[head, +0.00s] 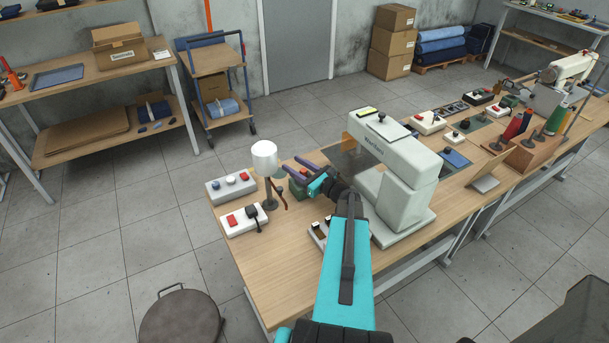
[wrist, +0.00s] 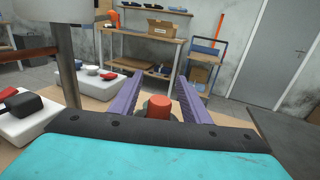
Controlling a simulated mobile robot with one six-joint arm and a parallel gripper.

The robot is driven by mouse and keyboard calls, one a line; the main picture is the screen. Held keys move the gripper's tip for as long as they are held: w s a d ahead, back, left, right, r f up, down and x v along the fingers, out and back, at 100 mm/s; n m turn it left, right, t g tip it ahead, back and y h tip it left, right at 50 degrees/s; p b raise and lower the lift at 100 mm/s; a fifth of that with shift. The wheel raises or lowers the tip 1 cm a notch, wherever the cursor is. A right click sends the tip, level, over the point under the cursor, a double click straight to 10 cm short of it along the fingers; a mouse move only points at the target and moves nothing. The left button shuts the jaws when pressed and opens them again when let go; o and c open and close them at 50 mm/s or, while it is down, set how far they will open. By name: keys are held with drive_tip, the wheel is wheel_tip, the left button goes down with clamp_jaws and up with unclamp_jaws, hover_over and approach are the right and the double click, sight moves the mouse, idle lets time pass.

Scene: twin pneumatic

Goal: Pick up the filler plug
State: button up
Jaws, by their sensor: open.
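A short red cylinder with a flat top, which looks like the filler plug (wrist: 158,107), shows in the wrist view. It stands on a dark round base, low between the two purple fingers. In the head view I cannot make it out clearly near my gripper. I see no contact.
A white cylinder on a stand (head: 264,158) rises just left of my gripper. Two button boxes (head: 229,187) (head: 243,219) lie left of it. The bench's near left corner is clear.

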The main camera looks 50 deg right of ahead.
clamp_jaws()
drive_tip(key=shift+r, duration=0.1)
idle(0.4)
wheel_tip(320, 180, up, 10)
drive_tip(key=b, duration=0.3)
idle(0.5)
idle(0.6)
